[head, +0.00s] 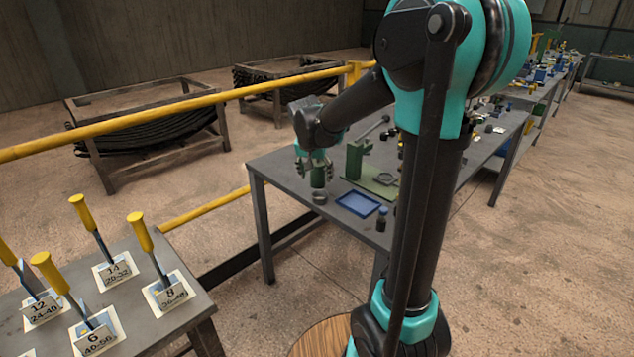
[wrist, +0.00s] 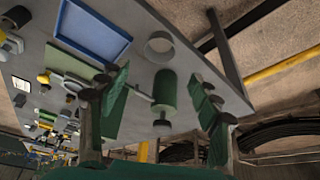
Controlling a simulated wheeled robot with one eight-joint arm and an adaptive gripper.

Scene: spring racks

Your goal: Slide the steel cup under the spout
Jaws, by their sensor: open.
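The grey steel cup (head: 320,197) stands near the left front edge of the workbench, next to a blue tray. It also shows in the wrist view (wrist: 160,46) as a short open-topped cup, beyond my fingers. My gripper (head: 316,171) is open, with its fingers on either side of a green cylinder (wrist: 166,90); clear gaps show beside the cylinder in the wrist view. The cup is outside the fingers, close to the cylinder. A green upright stand (head: 355,160) with a lever is right of my gripper. I cannot clearly make out a spout.
The blue tray (head: 357,204) lies right of the cup. A green plate (head: 371,182) carries a ring. Yellow-handled tools stand on a separate table (head: 190,326) at lower left. Yellow rails run behind.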

